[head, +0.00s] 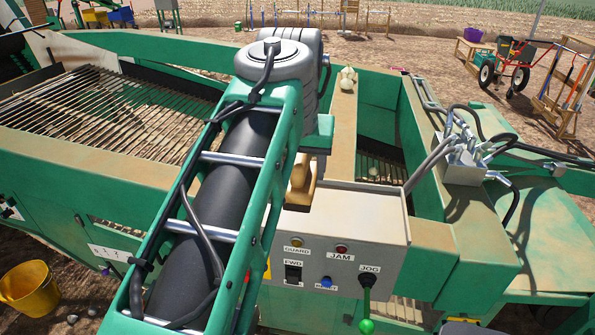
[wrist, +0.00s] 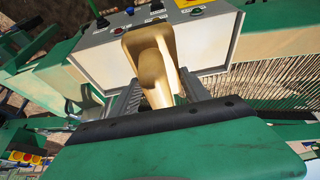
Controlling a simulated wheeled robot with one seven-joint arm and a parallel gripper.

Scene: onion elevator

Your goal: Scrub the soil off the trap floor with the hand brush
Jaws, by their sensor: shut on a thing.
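The hand brush (wrist: 152,62) has a tan wooden body with a rounded handle. In the wrist view my gripper (wrist: 158,92) is shut on its handle, one grey finger on each side. The brush is close to the white front of the control box. In the head view a small tan part of the brush (head: 302,182) shows beside my arm, behind the box; my arm hides the gripper. Its bristles are not visible. I cannot make out the trap floor or any soil on it for certain; a dark recess (head: 380,165) lies right of the beam.
The control box (head: 330,228) carries lamps, switches and a green-tipped jog lever (head: 366,300). A rod conveyor (head: 110,115) lies left. Hydraulic valves and hoses (head: 465,155) stand right. A yellow bucket (head: 30,288) is on the ground.

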